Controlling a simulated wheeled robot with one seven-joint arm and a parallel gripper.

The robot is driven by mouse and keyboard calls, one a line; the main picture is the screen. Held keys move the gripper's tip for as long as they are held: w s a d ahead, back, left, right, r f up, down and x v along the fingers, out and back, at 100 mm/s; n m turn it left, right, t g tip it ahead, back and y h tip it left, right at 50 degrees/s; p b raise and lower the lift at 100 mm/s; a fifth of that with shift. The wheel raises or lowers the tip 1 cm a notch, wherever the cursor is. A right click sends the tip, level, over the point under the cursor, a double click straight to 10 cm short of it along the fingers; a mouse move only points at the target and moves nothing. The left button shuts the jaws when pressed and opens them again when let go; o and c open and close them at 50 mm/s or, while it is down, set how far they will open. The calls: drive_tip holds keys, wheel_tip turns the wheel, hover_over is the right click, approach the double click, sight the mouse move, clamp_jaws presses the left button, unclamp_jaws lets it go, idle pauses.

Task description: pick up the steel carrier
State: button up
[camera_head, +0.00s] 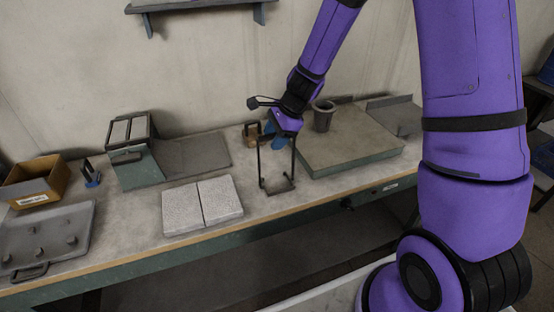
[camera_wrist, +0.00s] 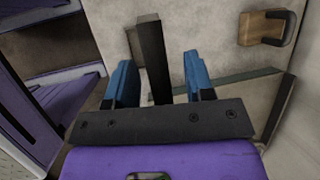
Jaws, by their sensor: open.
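The steel carrier (camera_head: 292,163) is a dark, thin upright frame near the front edge of the bench, with two uprights and a foot piece low down. My gripper (camera_head: 274,133) is at its top, reaching down from above. In the wrist view my gripper (camera_wrist: 160,78) is open, with one blue finger on each side of the carrier's dark bar (camera_wrist: 152,50). Gaps show between the bar and both fingers. The head view partly hides the top of the carrier behind my gripper.
Left of the carrier lie two pale speckled slabs (camera_head: 203,205). Behind it stands a wooden block with a dark handle (camera_head: 251,134). On the right is a green-sided platform (camera_head: 350,150) bearing a dark cup (camera_head: 323,116). An open cardboard box (camera_head: 36,182) sits far left.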

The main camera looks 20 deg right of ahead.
drive_tip(key=shift+f, duration=0.25)
idle(0.5)
clamp_jaws()
